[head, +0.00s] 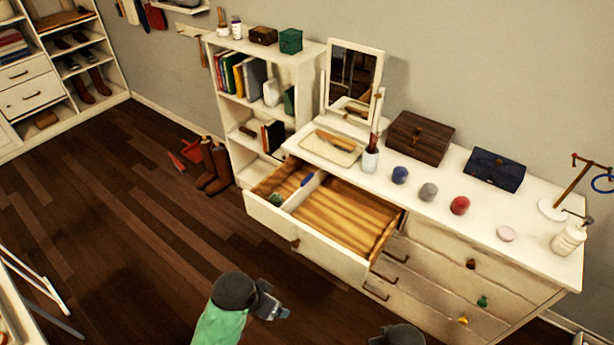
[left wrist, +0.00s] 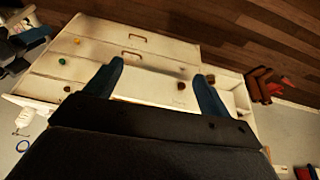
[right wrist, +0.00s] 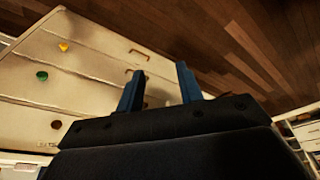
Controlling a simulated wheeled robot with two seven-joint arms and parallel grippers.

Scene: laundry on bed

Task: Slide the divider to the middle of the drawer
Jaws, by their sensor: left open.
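The drawer (head: 333,262) at the dresser's upper left is pulled out, with a bare wooden floor (head: 348,213). The white divider (head: 305,192) stands in it, left of the middle, leaving a narrow left compartment and a wide, empty right one. My left gripper (head: 272,306) is open and empty, in front of and below the drawer, apart from it; its spread fingers also show in the left wrist view (left wrist: 158,69). My right gripper (right wrist: 159,68) is open and empty in the right wrist view; in the head view only part of the right arm's end shows at the bottom edge.
The narrow compartment holds a green item (head: 275,199) and a blue item (head: 307,180). The dresser top (head: 480,225) carries a mirror (head: 354,75), boxes, several small round items and a white bottle (head: 568,240). A bookshelf (head: 255,110) stands left. The floor before the drawer is clear.

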